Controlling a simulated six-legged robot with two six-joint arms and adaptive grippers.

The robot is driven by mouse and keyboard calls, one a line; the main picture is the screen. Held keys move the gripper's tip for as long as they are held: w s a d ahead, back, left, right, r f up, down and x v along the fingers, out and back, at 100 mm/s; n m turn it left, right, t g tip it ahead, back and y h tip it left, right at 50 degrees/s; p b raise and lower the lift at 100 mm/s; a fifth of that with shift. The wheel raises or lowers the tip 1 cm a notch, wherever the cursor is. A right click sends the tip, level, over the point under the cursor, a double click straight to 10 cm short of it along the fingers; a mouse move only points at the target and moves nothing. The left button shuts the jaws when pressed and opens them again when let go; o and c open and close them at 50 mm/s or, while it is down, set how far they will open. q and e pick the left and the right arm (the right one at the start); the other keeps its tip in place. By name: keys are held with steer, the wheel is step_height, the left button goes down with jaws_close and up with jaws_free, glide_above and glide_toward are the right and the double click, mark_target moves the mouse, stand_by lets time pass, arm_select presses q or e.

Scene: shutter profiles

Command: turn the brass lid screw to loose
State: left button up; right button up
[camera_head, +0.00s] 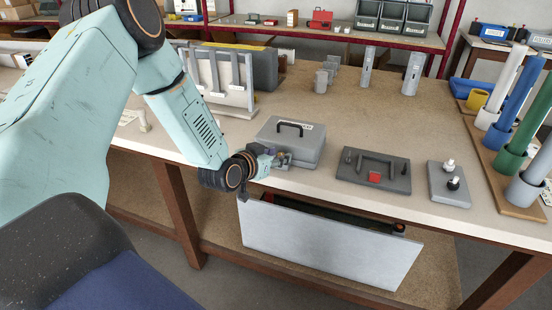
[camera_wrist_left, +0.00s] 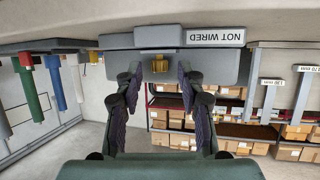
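A grey box (camera_head: 292,148) with a black handle on its lid stands at the bench's front edge. The brass screw (camera_wrist_left: 159,63) shows on the box's face in the wrist view, below a label reading NOT WIRED (camera_wrist_left: 215,37). I cannot make out the screw in the head view, where my gripper is close to it. My left gripper (camera_head: 276,160) is at the box's front left side. In the wrist view its two fingers (camera_wrist_left: 160,72) are apart on either side of the screw, with gaps showing. My right gripper is not in view.
Right of the box lie a dark grey plate with a red block (camera_head: 374,177) and a small plate with knobs (camera_head: 449,184). Coloured tubes (camera_head: 512,104) stand at the far right. A grey panel (camera_head: 325,245) hangs below the bench edge. Upright panels (camera_head: 222,75) stand behind my arm.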

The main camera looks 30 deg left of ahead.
arm_select(q)
steer(key=shift+d, duration=0.15)
steer(key=shift+w+f, duration=0.1)
steer(key=shift+c, duration=1.2)
jaws_close()
